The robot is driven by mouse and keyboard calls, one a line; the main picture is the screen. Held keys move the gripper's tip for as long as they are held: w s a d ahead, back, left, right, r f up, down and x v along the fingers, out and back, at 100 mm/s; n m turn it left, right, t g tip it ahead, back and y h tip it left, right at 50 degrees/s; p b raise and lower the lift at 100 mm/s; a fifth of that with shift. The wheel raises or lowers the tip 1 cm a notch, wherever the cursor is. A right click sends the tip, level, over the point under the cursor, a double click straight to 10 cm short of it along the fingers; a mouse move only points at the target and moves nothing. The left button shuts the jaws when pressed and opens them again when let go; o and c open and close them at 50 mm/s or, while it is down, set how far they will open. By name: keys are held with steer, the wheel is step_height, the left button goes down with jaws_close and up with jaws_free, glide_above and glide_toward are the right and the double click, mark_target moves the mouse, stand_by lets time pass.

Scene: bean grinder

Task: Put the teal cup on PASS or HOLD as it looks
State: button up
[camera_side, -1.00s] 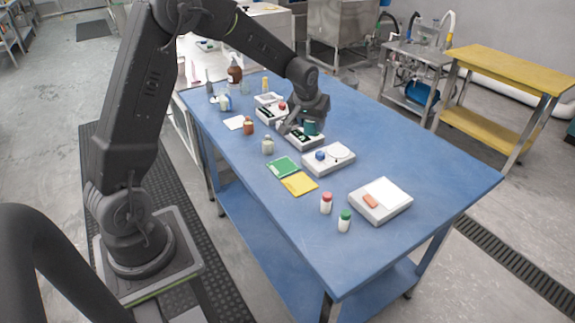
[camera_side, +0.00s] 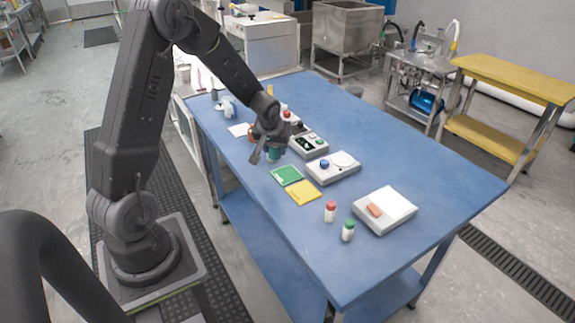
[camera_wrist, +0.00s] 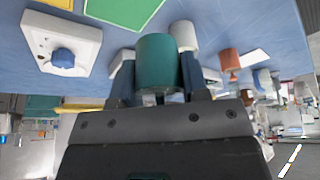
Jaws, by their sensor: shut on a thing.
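The teal cup (camera_wrist: 157,66) is between the two fingers of my gripper (camera_wrist: 158,88) in the wrist view. My gripper is shut on it. In the side view the teal cup (camera_side: 275,154) hangs below my gripper (camera_side: 266,152), left of the grey device with the dark panel and close to the green card. A green card (camera_side: 287,175) and a yellow card (camera_side: 303,192) lie side by side on the blue table. I cannot read any PASS or HOLD lettering on them. In the wrist view the green card (camera_wrist: 125,8) shows at the top edge.
A device with a blue knob (camera_side: 333,168) stands right of the cards. The dark-panel device (camera_side: 308,142) is behind it. The table's right rear is clear.

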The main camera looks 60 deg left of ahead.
mark_target(289, 170)
steer(key=w+d+f, duration=0.2)
steer(key=shift+w, duration=0.35)
steer(key=shift+f, duration=2.05)
steer(key=shift+f, duration=0.15)
steer(key=o, duration=1)
